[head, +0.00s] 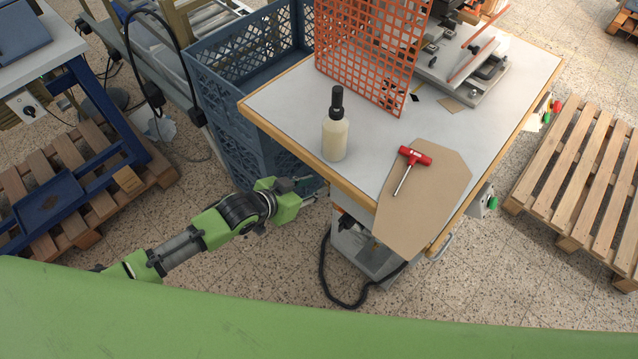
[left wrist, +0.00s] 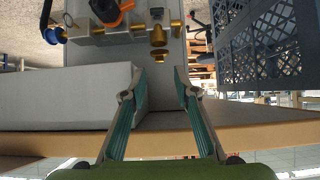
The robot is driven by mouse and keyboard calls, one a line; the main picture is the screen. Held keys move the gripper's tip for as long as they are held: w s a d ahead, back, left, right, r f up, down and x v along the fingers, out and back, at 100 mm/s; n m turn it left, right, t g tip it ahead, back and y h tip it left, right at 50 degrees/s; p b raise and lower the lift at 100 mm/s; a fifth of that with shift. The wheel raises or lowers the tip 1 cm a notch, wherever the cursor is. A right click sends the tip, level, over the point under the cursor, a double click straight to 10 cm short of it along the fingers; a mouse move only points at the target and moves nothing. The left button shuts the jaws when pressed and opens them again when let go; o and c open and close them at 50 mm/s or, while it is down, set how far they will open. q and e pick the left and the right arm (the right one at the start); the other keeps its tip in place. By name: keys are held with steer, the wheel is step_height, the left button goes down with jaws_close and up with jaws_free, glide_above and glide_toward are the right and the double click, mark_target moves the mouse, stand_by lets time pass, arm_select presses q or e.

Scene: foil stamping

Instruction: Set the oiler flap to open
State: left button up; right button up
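My left gripper (head: 309,190) is beside the worktable's left edge in the head view, next to the blue crate. In the left wrist view its two fingers (left wrist: 157,88) are apart with nothing between them. A brass fitting (left wrist: 158,36), which may be the oiler, is beyond the fingertips and apart from them. It sits by a grey body with several brass and silver fittings and an orange-and-black part (left wrist: 118,12). I cannot make out the flap or its position. In the head view a grey unit (head: 366,245) below the tabletop is partly hidden. My right gripper is not in view.
The worktable (head: 280,100) carries a bottle (head: 335,135), a red-handled tool (head: 412,160) on a brown board (head: 440,185), an orange grid (head: 365,50) and a machine. The blue crate (head: 225,75) stands close to my left arm. Pallets lie on both sides.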

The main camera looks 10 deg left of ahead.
arm_select(q)
steer(key=shift+v, duration=1)
